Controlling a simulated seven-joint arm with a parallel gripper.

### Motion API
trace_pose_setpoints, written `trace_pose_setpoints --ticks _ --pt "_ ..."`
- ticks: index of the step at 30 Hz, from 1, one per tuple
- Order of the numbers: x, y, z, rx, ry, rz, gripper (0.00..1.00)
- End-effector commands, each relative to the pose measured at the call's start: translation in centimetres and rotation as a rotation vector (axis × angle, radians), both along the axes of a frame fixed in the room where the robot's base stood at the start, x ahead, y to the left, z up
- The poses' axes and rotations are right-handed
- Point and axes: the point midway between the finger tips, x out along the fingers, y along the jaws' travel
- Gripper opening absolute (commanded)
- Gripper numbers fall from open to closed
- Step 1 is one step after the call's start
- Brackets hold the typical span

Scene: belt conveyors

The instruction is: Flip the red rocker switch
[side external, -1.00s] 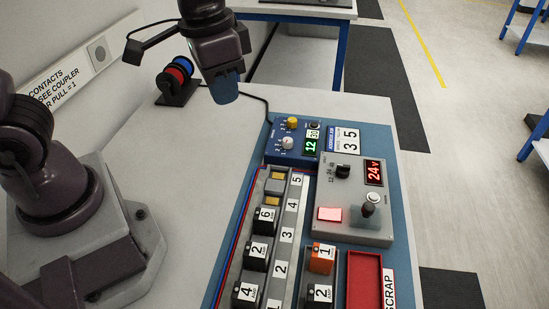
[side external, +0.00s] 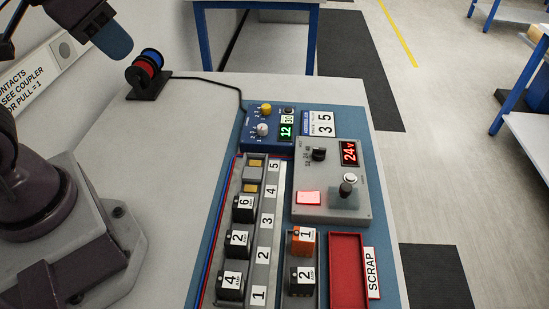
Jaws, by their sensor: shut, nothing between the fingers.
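The red rocker switch (side external: 308,197) is a lit, pinkish-red rectangle at the lower left of the grey control box, beside a lever with a grey translucent piece. Which way the rocker is tipped is too small to tell. The grey box (side external: 330,211) also carries a black knob (side external: 319,154) and a red display reading 24V (side external: 349,153).
Wire spools (side external: 148,72) stand at the back left.

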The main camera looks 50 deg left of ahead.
Motion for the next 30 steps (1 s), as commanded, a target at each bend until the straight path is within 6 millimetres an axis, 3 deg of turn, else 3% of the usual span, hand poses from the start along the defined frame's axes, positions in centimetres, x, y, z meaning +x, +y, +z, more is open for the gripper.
trace_pose_setpoints --ticks 5,14,20,30 --pt "1.4 -1.3 -2.0 0.002 0.124 -0.059 0.00" --pt "6.9 -5.2 -5.2 -0.025 0.304 -0.064 0.00" --pt "10.9 -8.4 -8.6 -0.054 0.392 0.038 0.00" --pt "17.1 -14.7 -16.3 -0.124 0.469 0.371 0.00"
